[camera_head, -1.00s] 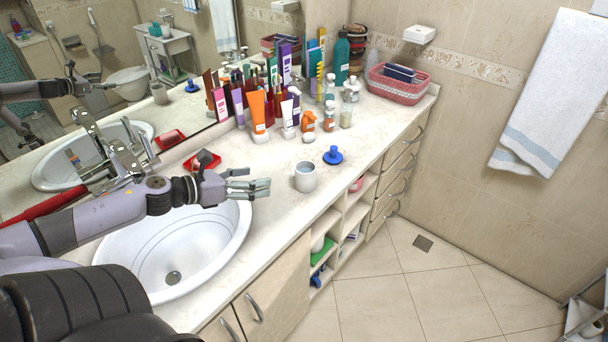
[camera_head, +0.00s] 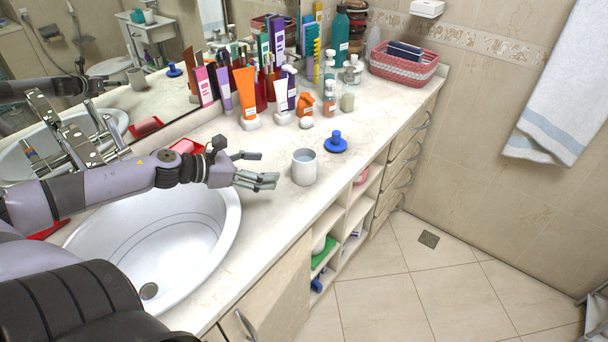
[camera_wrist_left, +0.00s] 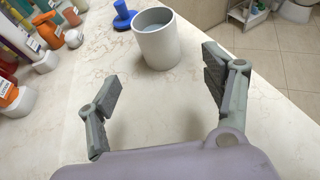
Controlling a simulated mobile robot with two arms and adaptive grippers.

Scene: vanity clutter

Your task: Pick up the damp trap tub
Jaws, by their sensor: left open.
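The damp trap tub appears to be the small white, open-topped cylinder with grey-blue contents (camera_head: 304,171), upright on the vanity counter. In the left wrist view the tub (camera_wrist_left: 157,48) stands ahead of the fingers, near top centre. My left gripper (camera_head: 269,167) is open and empty, low over the counter just left of the tub. In the left wrist view the open fingers (camera_wrist_left: 161,82) are spread to either side with bare counter between them; neither touches the tub. My right gripper is not in view.
A blue knobbed stopper (camera_head: 336,143) sits just beyond the tub. Several tubes and bottles, including an orange tube (camera_head: 246,92), crowd the mirror side. A pink basket (camera_head: 404,68) stands at the far end. The sink (camera_head: 160,246) is near; the counter's front edge lies right of the tub.

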